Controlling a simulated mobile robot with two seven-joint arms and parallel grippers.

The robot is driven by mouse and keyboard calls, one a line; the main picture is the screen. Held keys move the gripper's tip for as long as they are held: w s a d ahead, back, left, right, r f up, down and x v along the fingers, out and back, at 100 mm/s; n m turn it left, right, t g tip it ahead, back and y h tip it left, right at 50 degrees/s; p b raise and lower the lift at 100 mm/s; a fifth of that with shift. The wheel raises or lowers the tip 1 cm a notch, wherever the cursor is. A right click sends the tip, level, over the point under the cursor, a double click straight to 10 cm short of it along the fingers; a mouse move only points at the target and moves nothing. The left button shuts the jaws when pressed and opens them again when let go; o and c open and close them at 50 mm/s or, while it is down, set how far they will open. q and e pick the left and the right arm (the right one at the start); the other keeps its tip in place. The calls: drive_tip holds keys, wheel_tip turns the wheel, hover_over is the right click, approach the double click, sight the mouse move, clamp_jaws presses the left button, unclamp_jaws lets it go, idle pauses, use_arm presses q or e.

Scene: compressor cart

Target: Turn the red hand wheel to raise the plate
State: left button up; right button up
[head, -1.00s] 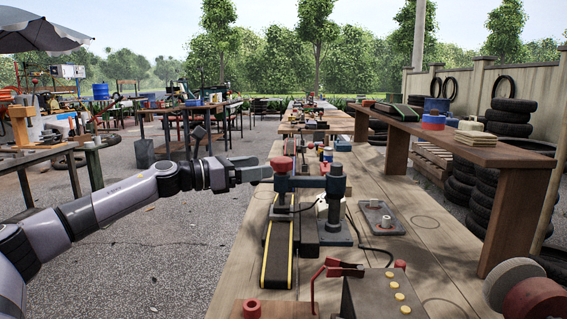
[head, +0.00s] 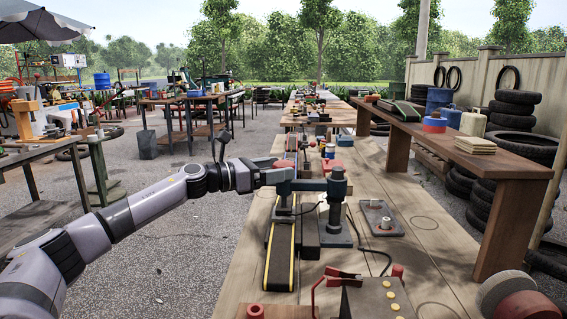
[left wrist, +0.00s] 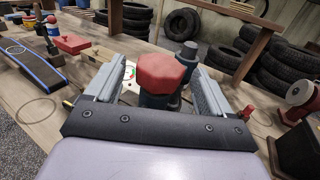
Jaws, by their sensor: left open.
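The red hand wheel (head: 284,163) sits on top of the dark blue-grey two-post frame (head: 338,215) on the wooden table. It shows as a faceted red knob (left wrist: 161,72) in the left wrist view. My left gripper (head: 284,176) reaches in from the left at the wheel's height and is open. In the left wrist view its two fingers stand on either side of the wheel, with visible gaps to it. In the head view the gripper partly covers the wheel. I cannot clearly make out the plate. My right gripper is not in view.
A grey block with a pale knob (head: 380,218) lies to the right. A box with yellow buttons (head: 378,297) and a red-handled clamp (head: 338,273) stand in front. A grinder (head: 528,298) is at lower right.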

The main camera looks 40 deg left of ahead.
use_arm(q)
drive_tip(key=shift+p+x, duration=0.35)
drive_tip(key=shift+x, duration=0.8)
drive_tip(key=c, duration=1)
